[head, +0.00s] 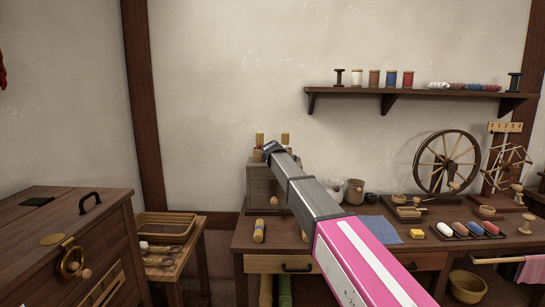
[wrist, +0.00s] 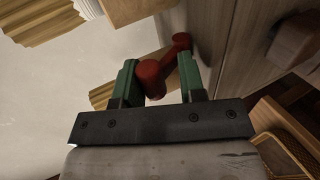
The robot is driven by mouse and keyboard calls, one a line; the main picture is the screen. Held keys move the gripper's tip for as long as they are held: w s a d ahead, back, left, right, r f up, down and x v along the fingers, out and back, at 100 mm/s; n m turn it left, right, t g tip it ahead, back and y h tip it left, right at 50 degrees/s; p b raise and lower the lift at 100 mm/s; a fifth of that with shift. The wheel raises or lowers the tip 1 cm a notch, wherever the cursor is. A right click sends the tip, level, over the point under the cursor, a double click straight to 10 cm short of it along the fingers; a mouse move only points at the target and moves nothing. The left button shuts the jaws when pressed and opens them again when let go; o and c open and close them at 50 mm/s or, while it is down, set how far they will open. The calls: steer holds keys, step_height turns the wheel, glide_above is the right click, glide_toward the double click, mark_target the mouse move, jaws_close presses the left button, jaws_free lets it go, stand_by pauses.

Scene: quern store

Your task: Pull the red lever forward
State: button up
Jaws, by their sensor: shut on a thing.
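The red lever (wrist: 150,74) shows in the wrist view, with a rounded end between my gripper's fingers and its far end against a brown wooden face (wrist: 222,50). My gripper (wrist: 158,68) has green fingers, one on each side of the lever, and is shut on it. In the head view my arm reaches up and left to a small wooden cabinet (head: 258,186) on the bench. The end of the arm is at the cabinet's top, where the lever and fingers cannot be made out clearly.
A wall shelf (head: 420,95) with spools hangs above. A dark wooden chest (head: 75,230) stands at the left, beside a wicker basket (head: 165,226).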

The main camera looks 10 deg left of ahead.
steer(key=shift+w+t, duration=0.1)
steer(key=shift+t, duration=0.2)
steer(key=o, duration=0.9)
steer(key=shift+f, duration=0.1)
steer(key=shift+o, duration=0.2)
steer(key=v, duration=1)
steer(key=shift+s, duration=0.4)
steer(key=shift+d, duration=0.15)
